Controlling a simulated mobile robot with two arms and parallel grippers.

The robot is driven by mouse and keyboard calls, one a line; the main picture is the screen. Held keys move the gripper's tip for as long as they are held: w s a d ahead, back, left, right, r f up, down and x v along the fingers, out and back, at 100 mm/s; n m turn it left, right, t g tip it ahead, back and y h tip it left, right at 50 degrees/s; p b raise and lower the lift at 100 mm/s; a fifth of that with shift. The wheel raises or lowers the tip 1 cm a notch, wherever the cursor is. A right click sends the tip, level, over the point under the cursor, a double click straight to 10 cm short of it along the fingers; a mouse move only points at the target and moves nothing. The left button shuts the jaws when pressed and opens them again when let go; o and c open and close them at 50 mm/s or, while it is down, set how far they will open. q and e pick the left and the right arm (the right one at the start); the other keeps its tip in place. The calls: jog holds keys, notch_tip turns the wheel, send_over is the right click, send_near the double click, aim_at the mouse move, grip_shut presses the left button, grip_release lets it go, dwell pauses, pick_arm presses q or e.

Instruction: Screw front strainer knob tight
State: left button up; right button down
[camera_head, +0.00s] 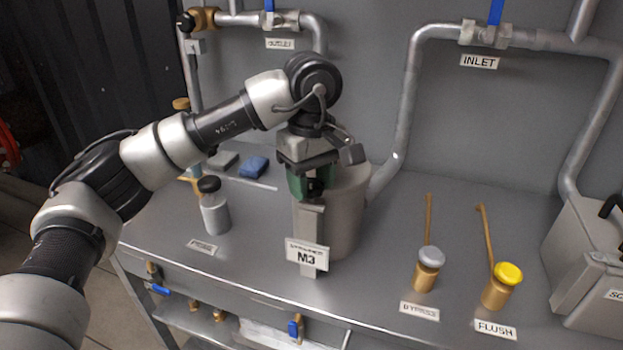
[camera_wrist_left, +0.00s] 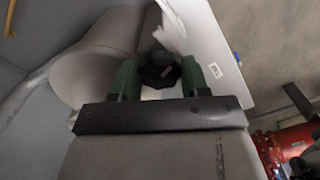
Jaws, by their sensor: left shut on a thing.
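The front strainer knob (camera_head: 316,188) is small and black and sits at the top of that bracket, partly hidden by my gripper. My left gripper (camera_head: 311,182) comes down from above, its green fingers shut on the knob. In the left wrist view, the dark knob (camera_wrist_left: 158,70) lies between the two green fingers, next to the grey cylinder (camera_wrist_left: 85,62). My right gripper is not in view.
A small grey canister (camera_head: 215,214) with a black knob stands to the left. A blue block (camera_head: 254,167) lies behind it. The bypass valve (camera_head: 428,268) and yellow-topped flush valve (camera_head: 502,286) stand to the right. Pipes run along the back wall. A grey box (camera_head: 590,255) stands at far right.

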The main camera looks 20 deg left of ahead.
aim_at(311, 183)
pick_arm(q)
jog(key=shift+r+m, duration=0.1)
jog(key=shift+m, duration=0.7)
jog(key=o, duration=0.9)
notch_tip(311, 183, up, 11)
jog(key=shift+f+p, duration=0.15)
jog(key=shift+p, duration=0.55)
